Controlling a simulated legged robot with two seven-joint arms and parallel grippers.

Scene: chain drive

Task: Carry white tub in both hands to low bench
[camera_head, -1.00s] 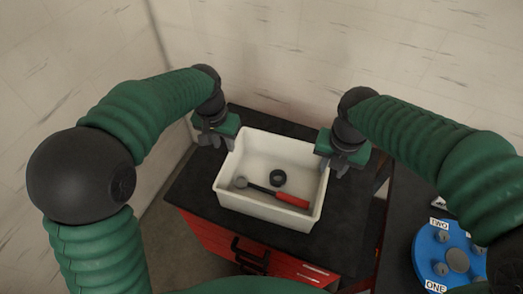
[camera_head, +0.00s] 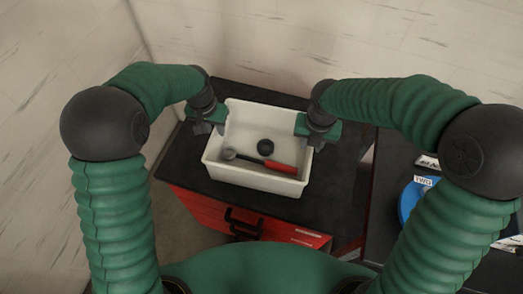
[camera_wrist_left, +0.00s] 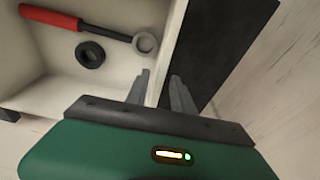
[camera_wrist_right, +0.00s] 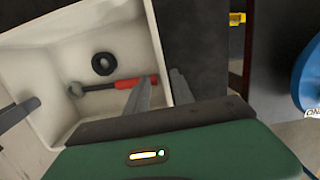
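The white tub (camera_head: 250,176) stands upright on the black top of a red drawer cabinet. It holds a red-handled wrench (camera_head: 280,166) and a black ring (camera_head: 265,146). My left gripper (camera_head: 207,126) is at the tub's left wall. In the left wrist view its fingers (camera_wrist_left: 160,80) are spread, one inside and one outside the wall. My right gripper (camera_head: 308,138) is at the right wall. In the right wrist view its fingers (camera_wrist_right: 160,80) straddle that wall with a gap. Finger contact with the walls is hard to tell.
The black cabinet top (camera_head: 335,205) has bare room around the tub. The red drawer front (camera_head: 200,207) faces me. At right, a second dark surface (camera_head: 385,215) carries a blue disc (camera_head: 408,203), partly hidden by my right arm. Walls stand behind and at left.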

